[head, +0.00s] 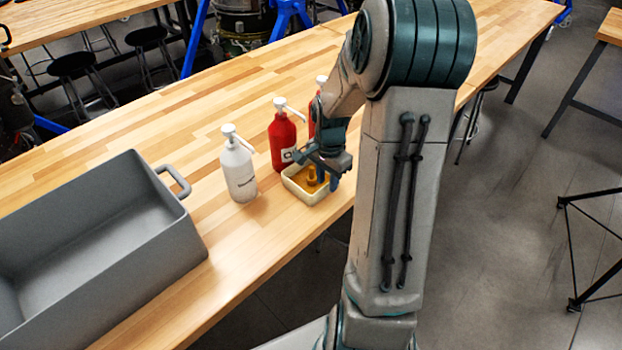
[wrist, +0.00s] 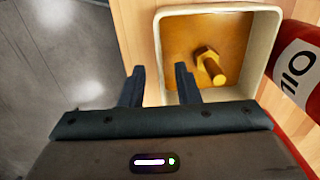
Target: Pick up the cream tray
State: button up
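The cream tray (head: 305,193) sits on the wooden table near its front edge, with a golden bolt (head: 311,177) in it. In the wrist view the cream tray (wrist: 160,48) shows at the upper middle, its inside amber, with the bolt (wrist: 210,66) standing out from it. My gripper (head: 322,180) is above the tray in the head view. In the wrist view my gripper (wrist: 160,75) is open, its fingers apart with nothing held. The fingers lie at the tray's left wall, one on each side of it in the picture; I cannot tell whether they touch it.
A white pump bottle (head: 239,170) stands left of the tray. A red pump bottle (head: 283,140) stands behind it, and another red bottle (head: 312,122) is partly hidden by my arm. A large grey bin (head: 150,255) takes up the table's left. The wooden table (head: 180,120) is clear behind the bottles.

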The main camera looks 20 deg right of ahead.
jog(key=shift+f, duration=1.1)
grip_shut()
dwell(0.6)
